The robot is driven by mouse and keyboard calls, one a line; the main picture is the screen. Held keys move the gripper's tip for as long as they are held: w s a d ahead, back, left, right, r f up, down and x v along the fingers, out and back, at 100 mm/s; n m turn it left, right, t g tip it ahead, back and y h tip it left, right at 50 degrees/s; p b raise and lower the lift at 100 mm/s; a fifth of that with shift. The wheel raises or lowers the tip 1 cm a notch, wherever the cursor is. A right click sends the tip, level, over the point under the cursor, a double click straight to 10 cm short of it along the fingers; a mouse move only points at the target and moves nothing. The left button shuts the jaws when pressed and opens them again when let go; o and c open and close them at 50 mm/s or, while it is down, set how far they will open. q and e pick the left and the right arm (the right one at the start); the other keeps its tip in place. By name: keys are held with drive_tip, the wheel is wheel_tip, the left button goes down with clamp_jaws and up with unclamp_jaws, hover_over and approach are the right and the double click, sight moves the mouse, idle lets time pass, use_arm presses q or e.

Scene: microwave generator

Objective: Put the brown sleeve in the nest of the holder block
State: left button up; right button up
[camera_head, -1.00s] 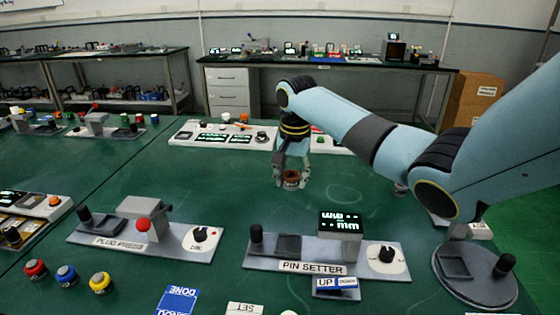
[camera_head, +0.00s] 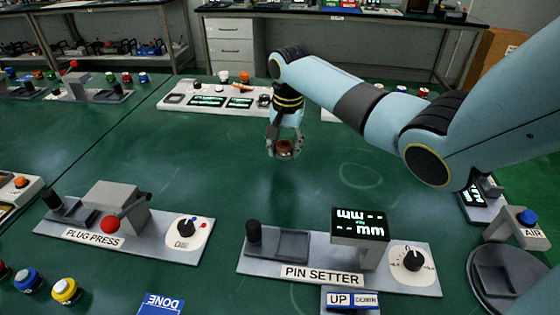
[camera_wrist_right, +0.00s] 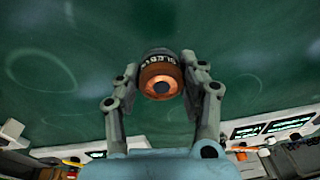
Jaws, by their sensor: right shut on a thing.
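My right gripper (camera_head: 285,149) is shut on the brown sleeve (camera_head: 285,146) over the open middle of the green table. In the right wrist view the sleeve (camera_wrist_right: 160,82) sits between the two fingertips (camera_wrist_right: 168,75). Its copper-coloured end with a dark bore faces that camera, and a dark band with pale lettering shows behind it. The pin setter (camera_head: 262,265) has a dark square recess (camera_head: 290,245) beside a black post. The plug press (camera_head: 150,240) has a similar recess. I cannot tell which piece is the holder block. My left gripper is out of view.
A white console (camera_head: 205,103) with displays and knobs stands behind my right gripper. A round grey base (camera_head: 480,270) by the AIR stand (camera_head: 528,237) is at the right. Coloured buttons line the front left.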

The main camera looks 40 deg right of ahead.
sight(280, 158)
drive_tip(key=shift+w+a+f, duration=0.1)
drive_tip(key=shift+a+f, duration=0.4)
drive_tip(key=shift+a, duration=0.25)
wheel_tip(280, 158, down, 4)
drive_tip(key=shift+r, duration=0.25)
drive_tip(key=shift+f, duration=0.25)
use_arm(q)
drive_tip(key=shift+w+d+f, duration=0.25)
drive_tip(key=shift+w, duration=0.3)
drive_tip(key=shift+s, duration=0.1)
use_arm(e)
drive_tip(key=o, duration=1.3)
